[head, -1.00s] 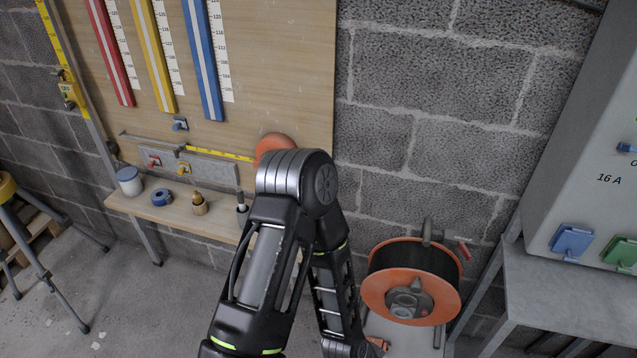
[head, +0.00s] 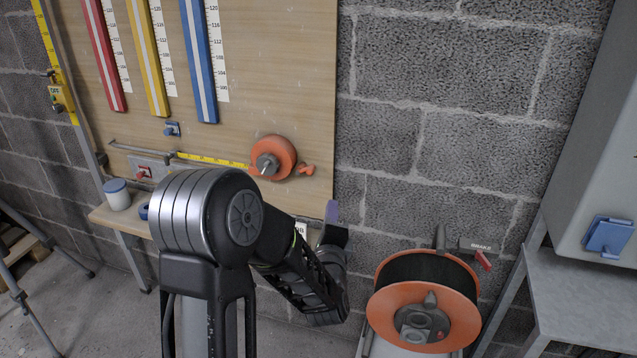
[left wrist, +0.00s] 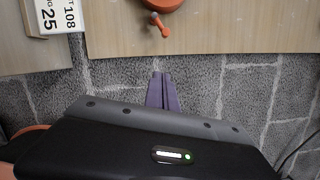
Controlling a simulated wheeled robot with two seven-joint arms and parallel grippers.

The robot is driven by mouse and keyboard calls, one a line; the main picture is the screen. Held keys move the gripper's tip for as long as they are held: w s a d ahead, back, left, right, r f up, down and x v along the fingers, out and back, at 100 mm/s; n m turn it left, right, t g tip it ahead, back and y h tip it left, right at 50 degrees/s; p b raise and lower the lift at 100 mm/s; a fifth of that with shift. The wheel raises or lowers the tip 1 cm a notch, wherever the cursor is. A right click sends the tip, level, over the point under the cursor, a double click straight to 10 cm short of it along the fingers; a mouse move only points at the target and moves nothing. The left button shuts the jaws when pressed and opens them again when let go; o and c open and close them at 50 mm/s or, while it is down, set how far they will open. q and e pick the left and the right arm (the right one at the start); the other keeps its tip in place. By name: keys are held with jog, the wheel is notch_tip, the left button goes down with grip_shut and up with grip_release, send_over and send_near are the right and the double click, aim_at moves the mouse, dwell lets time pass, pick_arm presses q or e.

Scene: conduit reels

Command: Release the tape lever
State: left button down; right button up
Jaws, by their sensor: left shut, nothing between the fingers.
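The orange tape reel (head: 272,158) is mounted low on the wooden board, with a yellow tape (head: 215,160) drawn out to its left. A small orange lever (head: 307,169) sticks out from the board just right of the reel. The lever (left wrist: 159,25) and the reel's lower edge (left wrist: 163,4) also show at the top of the left wrist view. My left gripper (head: 332,211) is below and slightly right of the lever, apart from it. Its purple fingers (left wrist: 161,88) are shut and empty, pointing up in the left wrist view.
An orange cable reel (head: 424,302) with a red brake handle (head: 483,260) stands right of my left gripper. A grey cabinet (head: 604,150) is at the far right. Bare block wall lies right of the board.

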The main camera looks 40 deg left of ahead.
aim_at(305, 171)
pick_arm(q)
jog(key=shift+w, duration=0.1)
jog(key=w+a+r, duration=0.1)
jog(key=w+a, duration=0.6)
jog(key=a, duration=0.2)
jog(key=shift+r+b, duration=0.3)
jog(key=shift+b, duration=0.1)
